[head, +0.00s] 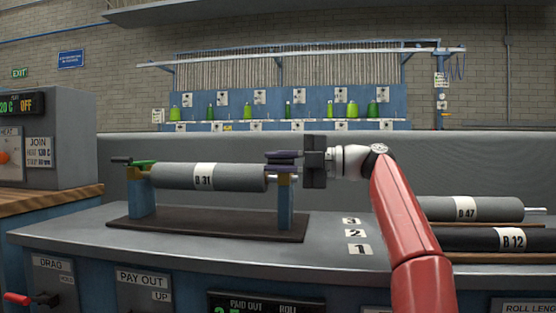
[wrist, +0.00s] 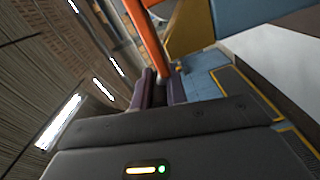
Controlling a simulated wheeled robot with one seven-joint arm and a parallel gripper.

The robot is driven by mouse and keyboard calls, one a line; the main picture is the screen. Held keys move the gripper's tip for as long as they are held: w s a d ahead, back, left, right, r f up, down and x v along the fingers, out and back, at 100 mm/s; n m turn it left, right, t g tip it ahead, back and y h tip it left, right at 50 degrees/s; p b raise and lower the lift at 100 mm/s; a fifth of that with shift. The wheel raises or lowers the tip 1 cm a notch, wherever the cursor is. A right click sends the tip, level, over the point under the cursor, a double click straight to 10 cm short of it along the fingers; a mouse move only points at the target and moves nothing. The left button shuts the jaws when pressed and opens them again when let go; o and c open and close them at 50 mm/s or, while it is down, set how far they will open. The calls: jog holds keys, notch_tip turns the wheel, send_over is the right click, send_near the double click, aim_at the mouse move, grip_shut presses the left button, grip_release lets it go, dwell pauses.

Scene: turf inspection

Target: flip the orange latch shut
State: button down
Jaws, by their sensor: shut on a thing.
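The orange latch (wrist: 147,38) shows in the wrist view as a bar running up from between my fingers. My gripper (wrist: 160,84) is shut on its end with purple fingers. In the head view my gripper (head: 280,160) is at the top of the right post (head: 286,202) of a stand, and its fingers mostly hide the latch there. A grey roll (head: 208,177) labelled 31 lies across the stand's two posts. The left post (head: 141,195) has a green latch (head: 142,165) lying at its top.
The stand's dark base (head: 205,229) rests on a grey bench (head: 335,268). Two more rolls, a grey one (head: 485,209) and a black one (head: 478,240), lie at right. Number plates (head: 356,234) lie between. A control box (head: 45,140) stands at far left.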

jog(key=c, duration=1.4)
grip_release()
jog(key=shift+w, duration=0.1)
jog(key=s+d, duration=0.1)
jog(key=d, duration=0.6)
jog(key=shift+s+d, duration=0.15)
jog(key=shift+d, duration=0.25)
jog(key=shift+s+r, duration=0.1)
